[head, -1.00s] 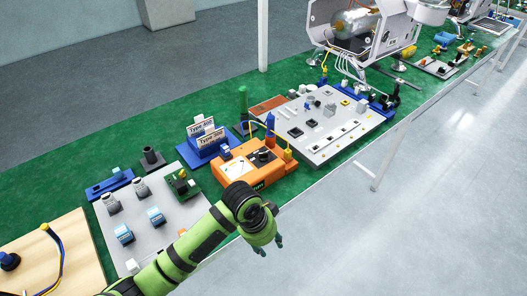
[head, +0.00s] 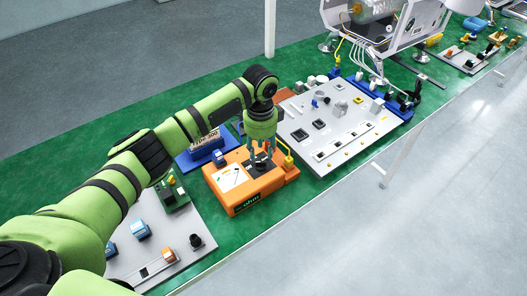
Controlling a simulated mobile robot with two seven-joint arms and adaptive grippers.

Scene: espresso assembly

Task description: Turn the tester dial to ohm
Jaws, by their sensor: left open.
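The orange tester (head: 243,186) stands on the green table. It has a white meter face (head: 228,177) and a small label on its front that seems to read "ohm". Its black dial (head: 261,165) is on top, right of the meter face. My left gripper (head: 262,155) points down over the dial with its fingers open around or just above it. I cannot tell whether the fingers touch the dial, as they partly hide it. My right gripper does not show.
A grey board with parts (head: 335,125) lies right of the tester. Another grey board (head: 185,222) lies to the left, under my arm. A yellow plug (head: 289,162) stands at the tester's right edge. Blue holders (head: 203,152) stand behind. The table's front edge is close.

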